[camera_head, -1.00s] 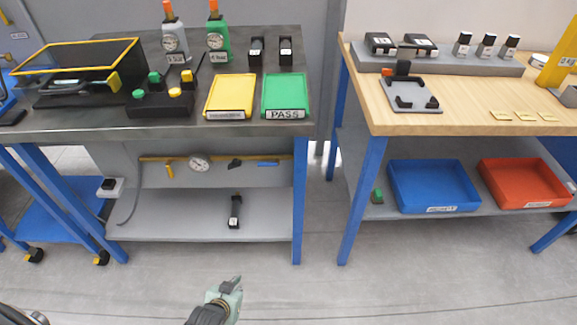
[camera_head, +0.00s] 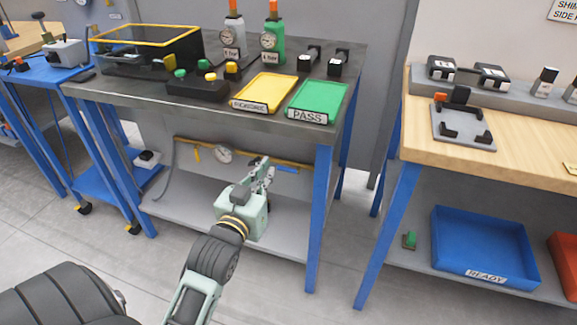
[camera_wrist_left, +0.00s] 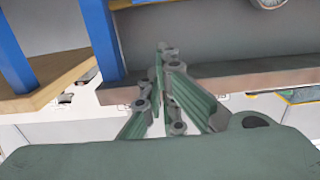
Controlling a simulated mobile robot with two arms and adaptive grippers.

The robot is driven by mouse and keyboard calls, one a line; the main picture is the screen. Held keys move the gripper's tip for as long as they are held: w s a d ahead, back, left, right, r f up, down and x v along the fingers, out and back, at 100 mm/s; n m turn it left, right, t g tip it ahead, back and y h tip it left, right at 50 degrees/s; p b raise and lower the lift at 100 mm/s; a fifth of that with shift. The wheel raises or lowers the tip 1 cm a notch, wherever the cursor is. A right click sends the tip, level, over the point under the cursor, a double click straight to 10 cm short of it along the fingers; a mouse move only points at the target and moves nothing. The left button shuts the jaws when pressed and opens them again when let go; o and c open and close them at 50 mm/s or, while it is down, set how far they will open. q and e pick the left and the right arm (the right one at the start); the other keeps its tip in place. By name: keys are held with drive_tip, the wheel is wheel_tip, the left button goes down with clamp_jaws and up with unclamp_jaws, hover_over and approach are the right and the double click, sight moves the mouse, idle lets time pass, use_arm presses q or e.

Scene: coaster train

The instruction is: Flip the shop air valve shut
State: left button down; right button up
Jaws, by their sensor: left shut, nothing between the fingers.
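A yellow air pipe (camera_head: 250,157) runs along the wall under the dark metal bench. A short yellow lever (camera_head: 196,153) hangs down from its left part. A blue lever (camera_head: 287,169) lies along the pipe's right part. No label shows which is the shop air valve. A round gauge (camera_head: 222,154) sits between the levers; its edge also shows in the left wrist view (camera_wrist_left: 268,3). My left gripper (camera_head: 264,168) is shut and empty, in front of the pipe between gauge and blue lever. It hides the black fitting there; contact cannot be told. My right gripper is out of view.
The bench top (camera_head: 210,108) is above my gripper, the lower shelf (camera_head: 190,205) beneath it. A blue bench leg (camera_head: 320,215) stands to the right. A wooden table (camera_head: 500,155) with a blue bin (camera_head: 485,245) is further right. Open floor lies between.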

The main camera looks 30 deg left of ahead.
use_arm(q)
drive_tip(key=shift+w, duration=0.1)
